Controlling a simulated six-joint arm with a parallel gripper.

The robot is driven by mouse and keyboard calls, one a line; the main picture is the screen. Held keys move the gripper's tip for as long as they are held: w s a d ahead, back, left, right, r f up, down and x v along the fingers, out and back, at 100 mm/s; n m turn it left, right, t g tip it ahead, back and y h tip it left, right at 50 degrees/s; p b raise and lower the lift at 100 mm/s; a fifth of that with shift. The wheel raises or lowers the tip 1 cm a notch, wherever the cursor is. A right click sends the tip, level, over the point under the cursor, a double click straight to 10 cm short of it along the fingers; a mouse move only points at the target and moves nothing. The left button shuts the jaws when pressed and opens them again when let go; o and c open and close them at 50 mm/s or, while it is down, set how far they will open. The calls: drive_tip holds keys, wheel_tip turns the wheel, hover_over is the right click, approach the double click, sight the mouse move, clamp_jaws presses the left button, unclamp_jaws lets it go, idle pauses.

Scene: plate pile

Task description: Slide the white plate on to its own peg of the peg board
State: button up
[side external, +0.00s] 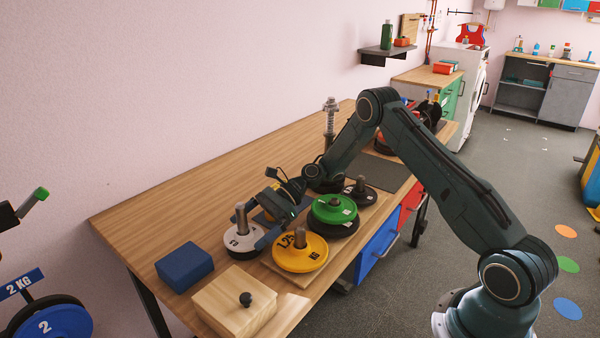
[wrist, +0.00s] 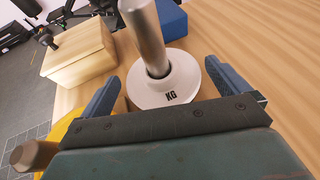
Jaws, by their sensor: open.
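The white plate (side external: 238,247) sits low around a metal peg (side external: 241,217) at the left end of the peg board (side external: 301,281). In the wrist view the white plate (wrist: 182,88) has the metal peg (wrist: 146,35) through its middle and shows the letters KG. My gripper (wrist: 165,88) is open, with one blue finger on each side of the plate. The fingers look apart from its rim, though the near rim is partly hidden by the gripper. My gripper (side external: 264,237) is low over the board in the side view.
A yellow plate (side external: 299,257) is on a wooden peg beside my gripper. A green plate (side external: 333,210) lies above a black one, and a dark plate (side external: 362,196) is behind. A blue block (side external: 184,267) and wooden box (side external: 235,302) stand nearby.

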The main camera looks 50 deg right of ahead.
drive_tip(key=shift+x, duration=1.45)
drive_tip(key=c, duration=1.1)
drive_tip(key=shift+r, duration=0.15)
wheel_tip(320, 180, up, 20)
drive_tip(key=shift+f, duration=0.1)
